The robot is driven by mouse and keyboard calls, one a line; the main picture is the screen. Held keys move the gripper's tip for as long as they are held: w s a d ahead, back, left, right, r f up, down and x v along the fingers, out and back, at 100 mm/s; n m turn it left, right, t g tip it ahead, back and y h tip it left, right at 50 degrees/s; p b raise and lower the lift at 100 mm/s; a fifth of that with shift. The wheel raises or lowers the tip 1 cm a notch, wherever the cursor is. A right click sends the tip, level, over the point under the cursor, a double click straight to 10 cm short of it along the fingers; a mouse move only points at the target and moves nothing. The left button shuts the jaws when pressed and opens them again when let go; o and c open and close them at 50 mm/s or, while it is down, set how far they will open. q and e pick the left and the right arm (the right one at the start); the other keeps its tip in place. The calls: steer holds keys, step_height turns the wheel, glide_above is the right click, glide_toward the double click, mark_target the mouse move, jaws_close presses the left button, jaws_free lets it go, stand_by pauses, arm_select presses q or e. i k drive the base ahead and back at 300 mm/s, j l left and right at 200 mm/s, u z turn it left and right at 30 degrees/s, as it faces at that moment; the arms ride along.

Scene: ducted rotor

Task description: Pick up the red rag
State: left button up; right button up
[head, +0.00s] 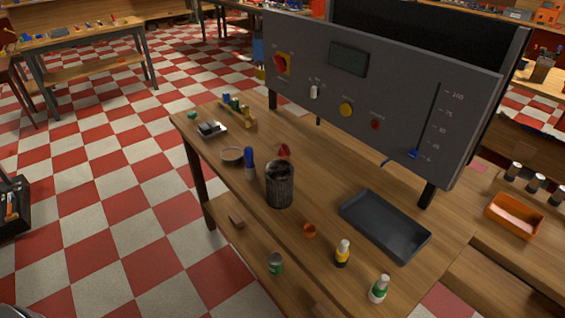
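A small red peaked thing (284,150) lies on the wooden workbench (330,185), just behind a dark, mottled cylindrical can (279,186). It may be the red rag, but it is too small to be sure, and the can may hide part of it.
A grey control panel (400,110) stands along the bench's back. A black tray (385,225) lies at right. A blue-topped item (249,163), round dish (232,156), orange cup (309,230) and two bottles (342,253) (379,289) stand around. Checkered floor at left is mostly clear.

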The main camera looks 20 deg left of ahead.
mark_target(284, 150)
steer(key=i+j+z, duration=0.2)
steer(key=j, duration=0.35)
steer(key=j+z, duration=0.2)
steer(key=j, duration=0.35)
steer(key=i+j+z, duration=0.2)
steer(key=j, duration=0.4)
steer(key=k+l, duration=0.05)
